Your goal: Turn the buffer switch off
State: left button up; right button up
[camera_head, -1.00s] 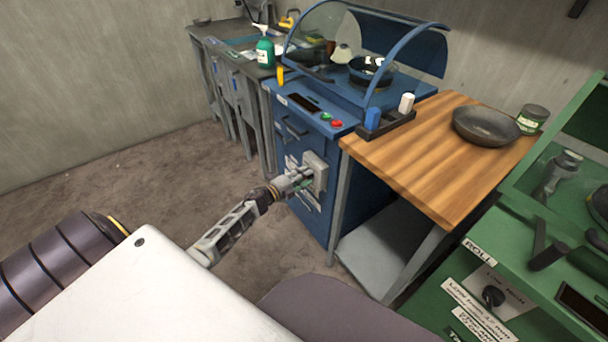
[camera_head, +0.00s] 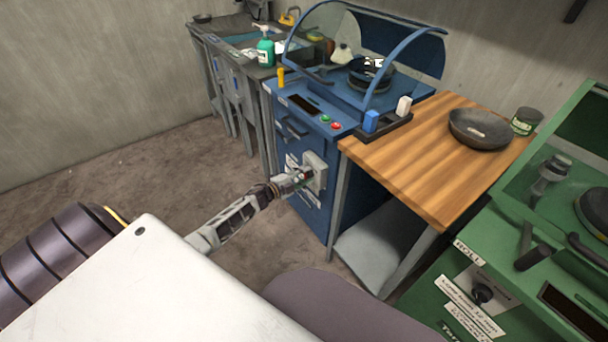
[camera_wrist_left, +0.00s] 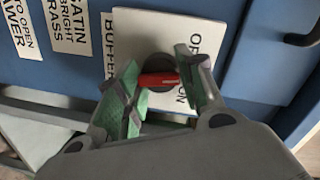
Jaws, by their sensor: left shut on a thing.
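The buffer switch is a red handle (camera_wrist_left: 158,80) on a dark round base, set on a pale plate (camera_wrist_left: 205,38) on the blue buffer cabinet (camera_head: 318,212). The plate is marked with "O" and "ON" lettering, partly hidden by my fingers. In the head view, my left gripper (camera_head: 300,178) is at the switch box (camera_head: 315,170) on the cabinet front. In the left wrist view, its green-padded fingers (camera_wrist_left: 160,85) are on both sides of the red handle, shut on it. The handle lies roughly sideways in that view. My right gripper is not in view.
A green machine (camera_head: 520,260) is at the right front. A cabinet handle (camera_wrist_left: 302,38) is near the wrist view's right edge. Open floor lies left.

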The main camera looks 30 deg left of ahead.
pick_arm(q)
jog(key=shift+w+a+r+n+h+p, duration=0.1)
jog(key=shift+a+n+h+p, duration=0.1)
jog(key=shift+n+p, duration=0.9)
jog(key=shift+a+r+n+h+p, duration=0.1)
jog(key=shift+n+h+p, duration=0.2)
jog(key=shift+n, duration=1.5)
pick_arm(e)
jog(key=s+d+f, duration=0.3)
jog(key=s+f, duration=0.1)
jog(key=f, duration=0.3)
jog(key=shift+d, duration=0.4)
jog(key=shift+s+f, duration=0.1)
pick_arm(q)
jog(key=o, duration=1)
jog(key=shift+f, duration=0.15)
jog(key=shift+d, duration=0.1)
jog(key=shift+g, duration=0.3)
jog(key=shift+s, duration=0.2)
